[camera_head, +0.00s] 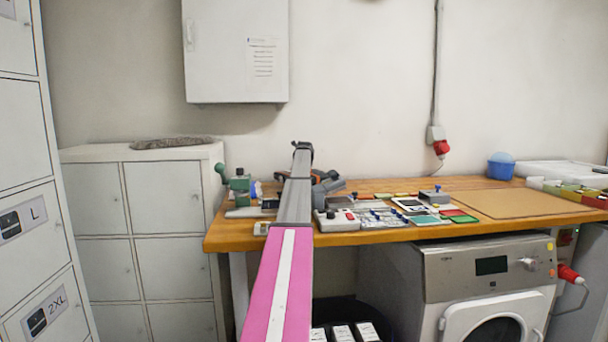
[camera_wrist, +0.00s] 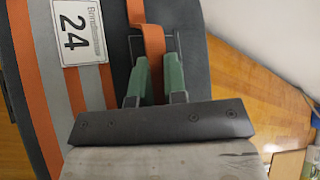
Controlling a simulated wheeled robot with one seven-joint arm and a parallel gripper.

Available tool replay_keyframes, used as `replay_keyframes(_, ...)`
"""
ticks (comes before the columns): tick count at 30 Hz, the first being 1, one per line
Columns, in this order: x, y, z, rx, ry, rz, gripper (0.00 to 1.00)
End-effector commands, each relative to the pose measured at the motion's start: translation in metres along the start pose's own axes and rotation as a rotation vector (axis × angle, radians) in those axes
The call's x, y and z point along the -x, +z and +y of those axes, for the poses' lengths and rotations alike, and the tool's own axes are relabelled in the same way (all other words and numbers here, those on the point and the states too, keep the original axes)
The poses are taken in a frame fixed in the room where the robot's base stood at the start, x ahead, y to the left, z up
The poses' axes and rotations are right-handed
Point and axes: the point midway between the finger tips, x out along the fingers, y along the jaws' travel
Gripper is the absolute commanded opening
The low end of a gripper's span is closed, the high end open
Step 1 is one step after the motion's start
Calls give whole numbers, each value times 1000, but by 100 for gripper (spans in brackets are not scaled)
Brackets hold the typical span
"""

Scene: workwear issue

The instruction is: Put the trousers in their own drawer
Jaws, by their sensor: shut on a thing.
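The trousers (camera_wrist: 115,85) fill the left of the wrist view as a dark grey folded bundle with orange and light grey stripes. A white label (camera_wrist: 75,32) on them reads 24. My gripper (camera_wrist: 155,68) has green fingers shut on an orange strap of the trousers. In the head view my arm hides most of the gripper and bundle; dark and orange bits show beside the arm's end above the bench. No drawer marked 24 shows.
The wooden workbench (camera_head: 345,238) holds tools, small parts trays, a brown mat (camera_head: 520,203) and a blue tub (camera_head: 500,166). A white locker block (camera_head: 168,196) stands left of it. A wall cabinet (camera_head: 236,50) hangs above. A washer-like machine (camera_head: 488,285) sits under the bench.

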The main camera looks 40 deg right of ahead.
Motion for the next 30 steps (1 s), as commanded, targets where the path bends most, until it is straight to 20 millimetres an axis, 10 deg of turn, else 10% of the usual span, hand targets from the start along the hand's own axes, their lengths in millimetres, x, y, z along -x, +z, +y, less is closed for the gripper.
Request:
replay_keyframes(22,-24,-24,23,-1,-3,-2,0)
replay_keyframes(25,-24,-24,23,-1,-1,-1,38)
replay_keyframes(30,-24,-24,24,-1,0,0,38)
